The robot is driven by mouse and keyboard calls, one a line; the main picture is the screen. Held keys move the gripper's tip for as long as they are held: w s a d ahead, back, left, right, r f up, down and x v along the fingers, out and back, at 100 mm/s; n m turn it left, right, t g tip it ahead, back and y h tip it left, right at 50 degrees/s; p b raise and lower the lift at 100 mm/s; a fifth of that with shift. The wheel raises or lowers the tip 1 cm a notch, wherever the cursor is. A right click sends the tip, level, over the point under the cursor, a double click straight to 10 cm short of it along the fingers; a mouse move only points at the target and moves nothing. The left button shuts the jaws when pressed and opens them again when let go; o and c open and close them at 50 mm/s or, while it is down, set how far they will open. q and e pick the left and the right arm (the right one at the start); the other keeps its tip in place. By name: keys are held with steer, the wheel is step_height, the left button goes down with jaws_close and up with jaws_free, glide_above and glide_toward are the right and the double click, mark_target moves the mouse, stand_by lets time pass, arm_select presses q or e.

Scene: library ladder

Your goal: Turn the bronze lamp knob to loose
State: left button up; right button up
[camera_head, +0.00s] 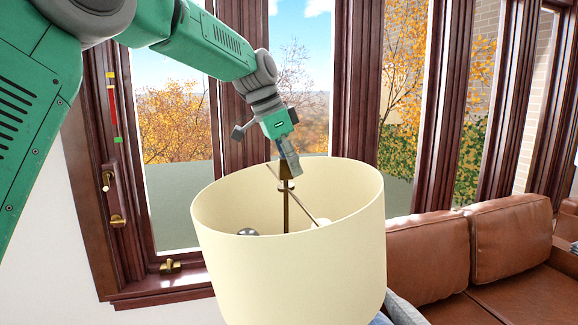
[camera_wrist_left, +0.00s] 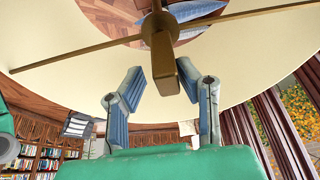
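The bronze lamp knob (camera_head: 286,171) sits on top of the lamp's central rod, above the cream lampshade (camera_head: 300,262). In the left wrist view the knob (camera_wrist_left: 164,68) is a flat bronze paddle at the hub of the shade's thin spokes. My left gripper (camera_head: 288,158) reaches down from above at the knob. In the left wrist view my left gripper (camera_wrist_left: 162,86) is open, with one blue-padded finger on each side of the knob. Gaps show between the knob and both fingers. My right gripper is in neither view.
The lampshade's rim surrounds the knob from below. A dark wood window with a brass handle (camera_head: 109,192) and a coloured strip (camera_head: 113,108) stands behind at left. A brown leather sofa (camera_head: 485,250) is at right. Bookshelves (camera_wrist_left: 38,160) show in the left wrist view.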

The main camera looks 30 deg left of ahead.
arm_select(q)
steer(key=shift+d, duration=0.25)
jaws_close()
steer(key=shift+a+r, duration=0.1)
steer(key=shift+a, duration=0.75)
steer(key=n, duration=0.1)
steer(key=n+y, duration=0.1)
steer(key=n, duration=0.3)
steer(key=shift+s+f+t+y, duration=0.1)
steer(key=shift+f+t+y, duration=0.15)
steer(key=shift+t+y, duration=0.15)
steer(key=n+y, duration=0.1)
steer(key=n, duration=0.2)
steer(key=n+y, duration=0.1)
steer(key=n, duration=0.2)
steer(key=shift+s+n+y, duration=0.1)
steer(key=shift+n+y, duration=0.2)
steer(key=shift+n, duration=0.1)
steer(key=n, duration=0.3)
steer(key=n+g+y, duration=0.1)
steer(key=n, duration=0.1)
steer(key=shift+f+n+y, duration=0.1)
steer(key=shift+n+y, duration=0.2)
steer(key=shift+n, duration=0.4)
steer(key=shift+o, duration=2.2)
jaws_free()
steer(key=shift+o, duration=0.3)
